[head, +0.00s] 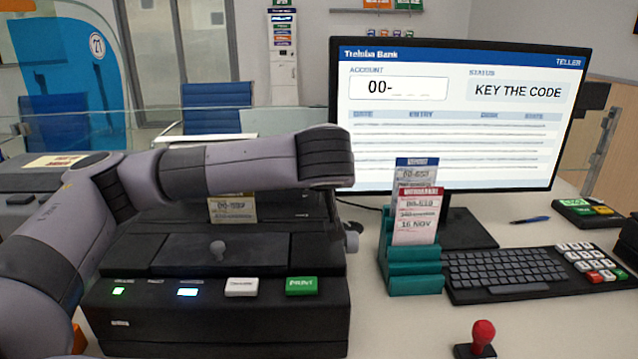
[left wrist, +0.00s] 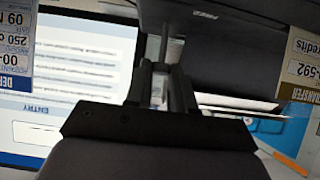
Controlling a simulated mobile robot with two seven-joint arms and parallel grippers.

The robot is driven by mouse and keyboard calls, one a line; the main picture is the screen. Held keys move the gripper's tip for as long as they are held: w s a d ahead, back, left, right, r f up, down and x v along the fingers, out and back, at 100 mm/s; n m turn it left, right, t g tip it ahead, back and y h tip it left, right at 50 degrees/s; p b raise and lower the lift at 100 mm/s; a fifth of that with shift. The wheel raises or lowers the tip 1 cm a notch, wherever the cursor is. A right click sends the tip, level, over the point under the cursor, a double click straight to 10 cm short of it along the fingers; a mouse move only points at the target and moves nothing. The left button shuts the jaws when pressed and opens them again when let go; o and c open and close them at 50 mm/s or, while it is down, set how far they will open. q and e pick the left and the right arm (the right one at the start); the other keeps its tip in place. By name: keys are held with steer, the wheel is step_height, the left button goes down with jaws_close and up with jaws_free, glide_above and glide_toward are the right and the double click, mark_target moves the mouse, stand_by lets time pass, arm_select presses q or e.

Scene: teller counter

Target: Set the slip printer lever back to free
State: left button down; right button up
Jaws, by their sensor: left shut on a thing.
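The slip printer (head: 215,315) is a black box at the lower left in the head view, with a green light, a white button and a green button. A grey rounded part (head: 352,238), likely the lever's end, shows at its right side. My left arm reaches over the printer from the left, and its wrist hides the gripper in the head view. In the left wrist view my left gripper (left wrist: 162,88) is shut on the thin dark lever (left wrist: 165,45) beside the dark printer body (left wrist: 235,45). The lever's setting cannot be told. My right gripper is not in view.
A yellow-edged slip (head: 232,208) stands in the printer. Right of it are a teal slip holder (head: 412,281) with blue and red slips, a keyboard (head: 505,270) and a red-handled stamp (head: 483,335). The monitor (head: 455,120) stands behind. The counter between printer and holder is clear.

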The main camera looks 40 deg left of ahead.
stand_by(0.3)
arm_select(q)
steer(key=c, duration=1.2)
jaws_free()
steer(key=shift+c, duration=0.2)
steer(key=v, duration=0.7)
steer(key=shift+s+d, duration=0.1)
